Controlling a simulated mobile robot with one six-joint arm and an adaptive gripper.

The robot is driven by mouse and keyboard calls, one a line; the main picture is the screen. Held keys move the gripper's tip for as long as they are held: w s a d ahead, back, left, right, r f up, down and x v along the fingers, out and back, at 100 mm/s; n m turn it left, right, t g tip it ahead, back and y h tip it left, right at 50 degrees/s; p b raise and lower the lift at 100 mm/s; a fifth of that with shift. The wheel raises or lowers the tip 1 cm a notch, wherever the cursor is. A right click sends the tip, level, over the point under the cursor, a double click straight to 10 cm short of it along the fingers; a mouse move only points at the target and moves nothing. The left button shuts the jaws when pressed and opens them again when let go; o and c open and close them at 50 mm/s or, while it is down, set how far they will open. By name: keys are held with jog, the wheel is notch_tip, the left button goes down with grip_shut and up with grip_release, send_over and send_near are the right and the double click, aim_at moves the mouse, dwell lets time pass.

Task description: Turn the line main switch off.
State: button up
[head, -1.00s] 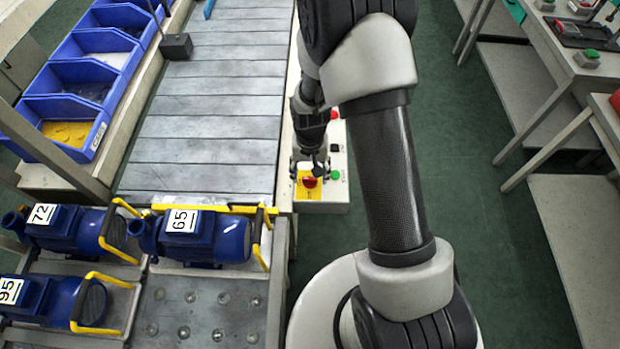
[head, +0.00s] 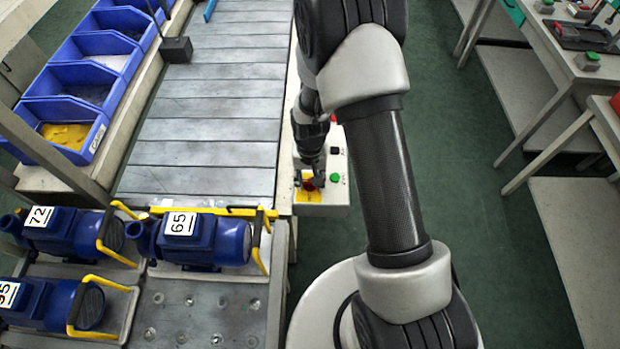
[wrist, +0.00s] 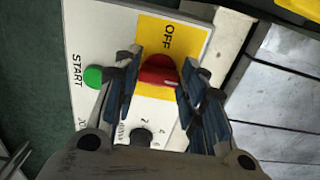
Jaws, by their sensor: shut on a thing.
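The line main switch is a red knob (wrist: 158,72) on a yellow plate (wrist: 153,97) marked OFF, on a pale control box (head: 323,210). In the head view the red knob (head: 308,185) shows just below my gripper (head: 311,177). In the wrist view my gripper (wrist: 161,76) has one finger on each side of the knob and is shut on it. The knob's exact pointing is hard to tell because the fingers cover part of it. Any other position mark on the plate is hidden.
A green START button (wrist: 93,76) and a black dial (wrist: 141,136) sit close to the fingers. The conveyor (head: 215,110) and blue pumps (head: 200,240) lie left of the box.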

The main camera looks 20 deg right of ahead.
jog(key=c, duration=0.3)
jog(key=shift+c, duration=0.2)
jog(key=shift+n, duration=0.4)
jog(key=n, duration=0.3)
jog(key=shift+d+n, duration=0.1)
jog(key=shift+n, duration=0.3)
jog(key=n, duration=0.4)
jog(key=shift+d, duration=0.1)
jog(key=n, duration=0.9)
jog(key=shift+w+d, duration=0.1)
jog(key=shift+w, duration=0.05)
jog(key=shift+n, duration=0.3)
